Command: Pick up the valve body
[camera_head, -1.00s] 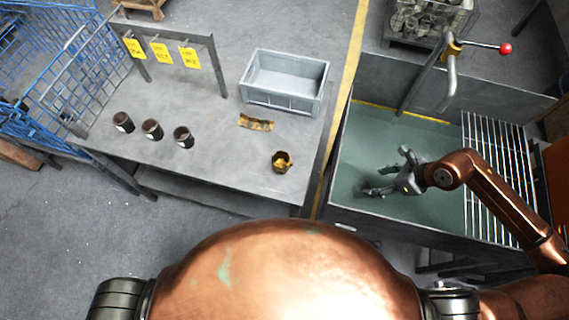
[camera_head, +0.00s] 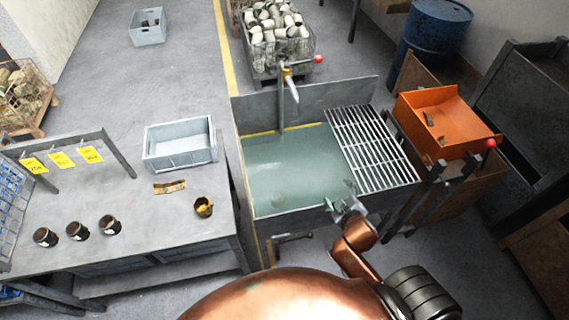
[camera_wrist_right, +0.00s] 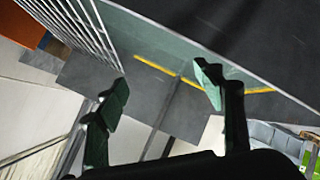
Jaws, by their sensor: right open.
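A small brass-coloured part (camera_head: 203,207), which looks like a valve body, stands near the right front corner of the grey table (camera_head: 150,215). My right gripper (camera_head: 339,197) is at the front rim of the water tank (camera_head: 285,165), well to the right of that part. In the right wrist view, the gripper (camera_wrist_right: 165,95) has its two dark green fingers wide apart with nothing between them. My left gripper is not in view.
A grey bin (camera_head: 180,158), a flat brass piece (camera_head: 170,187) and several dark cups (camera_head: 77,231) are on the table. A metal grate (camera_head: 372,150) covers the tank's right side. An orange tray (camera_head: 445,120) with small brown pieces stands beyond it.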

